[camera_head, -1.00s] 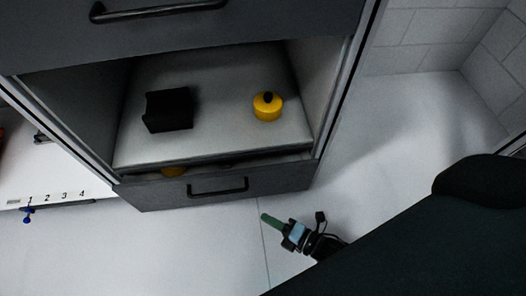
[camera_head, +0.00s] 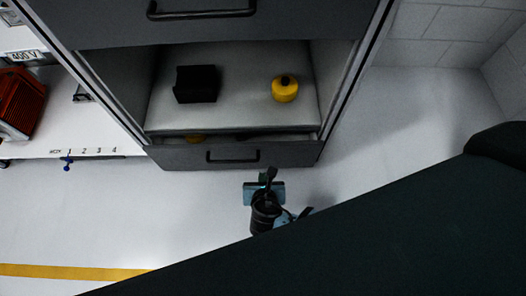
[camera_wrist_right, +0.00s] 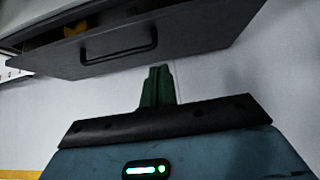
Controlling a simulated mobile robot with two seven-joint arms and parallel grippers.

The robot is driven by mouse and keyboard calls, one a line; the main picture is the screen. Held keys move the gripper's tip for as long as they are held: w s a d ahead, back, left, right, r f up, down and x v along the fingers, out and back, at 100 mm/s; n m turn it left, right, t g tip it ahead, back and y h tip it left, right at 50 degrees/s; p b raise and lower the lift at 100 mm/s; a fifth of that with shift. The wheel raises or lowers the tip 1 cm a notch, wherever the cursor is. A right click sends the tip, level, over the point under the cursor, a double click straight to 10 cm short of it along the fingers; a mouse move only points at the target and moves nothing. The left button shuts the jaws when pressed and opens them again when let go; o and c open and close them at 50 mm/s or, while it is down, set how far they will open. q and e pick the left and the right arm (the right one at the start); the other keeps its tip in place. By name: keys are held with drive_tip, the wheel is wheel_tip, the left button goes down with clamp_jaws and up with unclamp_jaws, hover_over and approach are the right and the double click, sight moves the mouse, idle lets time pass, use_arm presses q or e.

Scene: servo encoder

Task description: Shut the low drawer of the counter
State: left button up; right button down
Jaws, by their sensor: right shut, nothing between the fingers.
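The low drawer (camera_head: 280,154) of the dark grey counter is slightly open, with a narrow gap above its front panel. Its black bar handle (camera_head: 232,156) faces me. My right gripper (camera_head: 266,177) is in front of the drawer, below and right of the handle in the picture. Its green fingers (camera_wrist_right: 158,87) are shut and empty, apart from the drawer front. My left gripper is not in view.
Above the drawer, an open shelf (camera_head: 240,110) holds a black block (camera_head: 196,84) and a yellow round object (camera_head: 284,89). An upper drawer with a handle (camera_head: 201,14) is above. An orange-red ribbed object (camera_head: 20,100) stands at left. The pale floor (camera_head: 100,215) is clear in front.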

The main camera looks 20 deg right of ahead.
sight(262, 149)
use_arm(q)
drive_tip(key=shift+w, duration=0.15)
use_arm(e)
drive_tip(key=shift+r, duration=0.1)
